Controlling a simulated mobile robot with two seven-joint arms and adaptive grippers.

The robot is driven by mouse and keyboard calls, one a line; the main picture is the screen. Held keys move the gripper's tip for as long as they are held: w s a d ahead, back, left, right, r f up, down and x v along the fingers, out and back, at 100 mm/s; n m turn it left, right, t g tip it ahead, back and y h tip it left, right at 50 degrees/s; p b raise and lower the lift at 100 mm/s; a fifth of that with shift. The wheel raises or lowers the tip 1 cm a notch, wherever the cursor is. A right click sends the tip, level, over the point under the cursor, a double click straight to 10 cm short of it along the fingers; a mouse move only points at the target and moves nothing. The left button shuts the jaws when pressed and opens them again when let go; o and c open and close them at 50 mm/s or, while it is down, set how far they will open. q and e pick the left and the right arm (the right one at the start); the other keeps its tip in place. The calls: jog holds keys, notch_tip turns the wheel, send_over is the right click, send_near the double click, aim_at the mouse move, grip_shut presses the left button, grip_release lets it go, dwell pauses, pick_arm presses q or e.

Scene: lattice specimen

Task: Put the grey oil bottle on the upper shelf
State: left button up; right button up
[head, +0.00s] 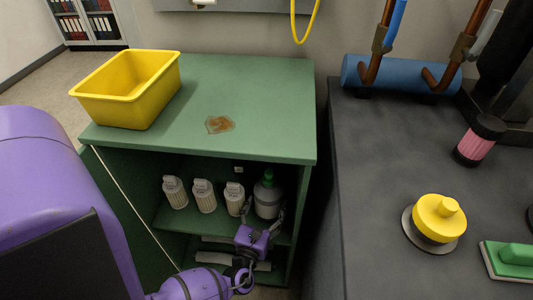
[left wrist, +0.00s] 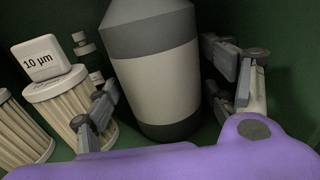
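The grey oil bottle (head: 268,197) stands upright on the upper shelf (head: 178,219) of the green cabinet, at the right end of a row of white pleated filters (head: 204,196). It has a pale band and a dark base in the left wrist view (left wrist: 155,75). My left gripper (head: 262,214) reaches in from the front. Its fingers are open, one on each side of the bottle (left wrist: 165,85); I cannot tell whether they touch it. My right gripper is not in view.
A filter marked 10 µm (left wrist: 68,100) stands close beside the left finger. Pale cylinders (head: 215,258) lie on the lower shelf. A yellow bin (head: 128,88) and a brown stain (head: 219,124) are on the cabinet top (head: 255,85). A dark bench (head: 380,200) stands to the right.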

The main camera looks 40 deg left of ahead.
pick_arm(q)
jog(key=shift+o, duration=0.6)
jog(key=shift+s+r, duration=0.1)
jog(key=shift+s, duration=0.1)
jog(key=v, duration=1.2)
jog(key=s+f+n+g, duration=0.9)
jog(key=s+f+n, duration=0.1)
jog(key=s+n, duration=0.45)
jog(key=s+d+r+n+h, duration=0.2)
jog(key=s+d+n+h, duration=0.1)
jog(key=n, duration=0.5)
jog(key=s+d+r+n+g+h, duration=0.1)
jog(key=s+d+r+n+h, duration=0.2)
jog(key=s+d+n, duration=0.2)
jog(key=s+n, duration=0.2)
jog(key=n, duration=0.2)
jog(key=shift+d, duration=0.2)
jog(key=shift+r, duration=0.1)
